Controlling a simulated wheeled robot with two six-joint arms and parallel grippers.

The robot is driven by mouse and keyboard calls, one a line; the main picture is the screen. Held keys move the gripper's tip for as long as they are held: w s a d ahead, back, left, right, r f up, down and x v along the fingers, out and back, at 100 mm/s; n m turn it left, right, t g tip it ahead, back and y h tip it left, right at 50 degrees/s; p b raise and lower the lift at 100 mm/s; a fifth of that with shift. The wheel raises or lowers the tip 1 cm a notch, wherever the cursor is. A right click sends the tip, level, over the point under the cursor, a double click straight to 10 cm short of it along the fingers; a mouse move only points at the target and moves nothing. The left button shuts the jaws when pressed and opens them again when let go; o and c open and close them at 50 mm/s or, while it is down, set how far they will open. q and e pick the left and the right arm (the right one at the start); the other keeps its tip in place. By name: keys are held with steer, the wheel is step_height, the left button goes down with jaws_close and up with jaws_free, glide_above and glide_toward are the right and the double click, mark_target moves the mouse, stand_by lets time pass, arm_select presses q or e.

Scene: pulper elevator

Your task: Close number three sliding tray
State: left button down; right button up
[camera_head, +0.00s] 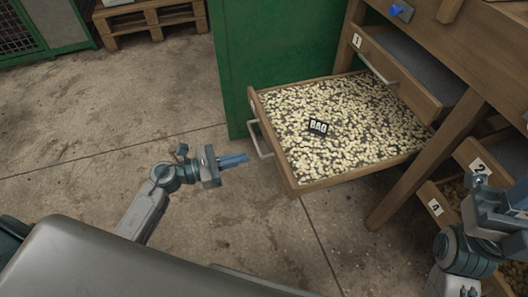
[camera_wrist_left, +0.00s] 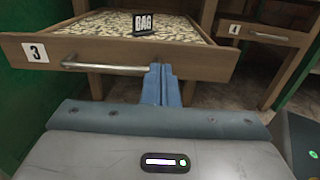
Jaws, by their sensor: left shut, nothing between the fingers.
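The number three sliding tray is pulled far out of the wooden cabinet, its wooden rim (camera_head: 345,181) showing in the head view. It is full of pale beans, with a small black "BAG" card (camera_head: 318,127) on them. In the left wrist view its front board (camera_wrist_left: 205,63) carries a "3" label (camera_wrist_left: 36,52) and a metal bar handle (camera_wrist_left: 105,67). My left gripper (camera_head: 243,159) is shut and empty in front of the tray, its blue fingers (camera_wrist_left: 160,84) near the handle's right end. Contact cannot be told. My right gripper (camera_head: 510,203) is partly cut off at the right edge.
A tray labelled 1 (camera_head: 402,88) is partly open above and to the right. Trays labelled 2 (camera_head: 480,166) and 4 (camera_head: 437,208) are near my right arm. A green panel (camera_head: 285,50) stands behind the tray. A wooden pallet (camera_head: 150,20) lies far back; the floor at left is clear.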

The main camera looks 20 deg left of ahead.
mark_target(274, 149)
arm_select(q)
steer(key=x, duration=0.7)
steer(key=shift+w+d+b, duration=0.1)
steer(key=shift+d+b, duration=0.05)
steer(key=shift+b, duration=0.25)
